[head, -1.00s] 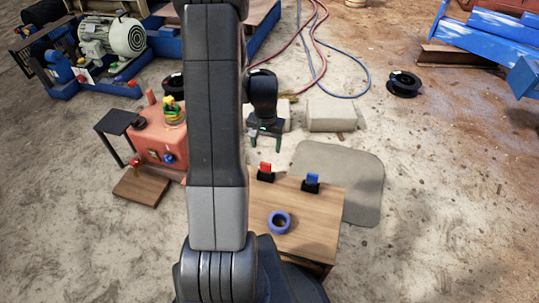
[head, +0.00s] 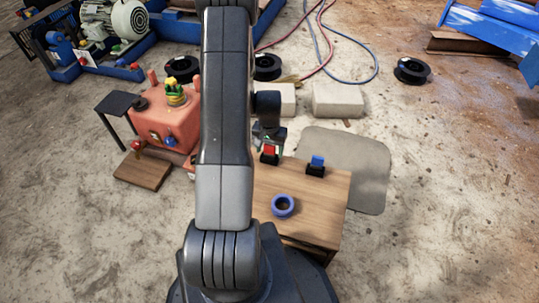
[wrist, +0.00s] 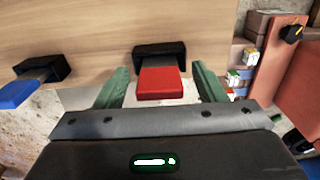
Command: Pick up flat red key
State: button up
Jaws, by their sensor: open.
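The flat red key (wrist: 160,83) stands in a black holder (wrist: 160,53) on the wooden table (head: 313,214). In the head view the red key (head: 269,150) is partly covered by my gripper (head: 267,143). In the wrist view my gripper (wrist: 163,90) is open, with one green finger on each side of the red key. I see a gap between the key and each finger. A blue key (wrist: 20,93) sits in a second black holder (wrist: 42,68) to the left in the wrist view. It also shows in the head view (head: 317,161), right of the red one.
A blue tape roll (head: 283,206) lies on the table. An orange box (head: 172,122) with knobs stands to the left. A grey mat (head: 372,177) and pale blocks (head: 337,100) lie behind the table on sandy ground.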

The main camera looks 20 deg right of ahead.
jog(key=shift+f, duration=0.55)
jog(key=shift+r, duration=0.1)
jog(key=c, duration=1.2)
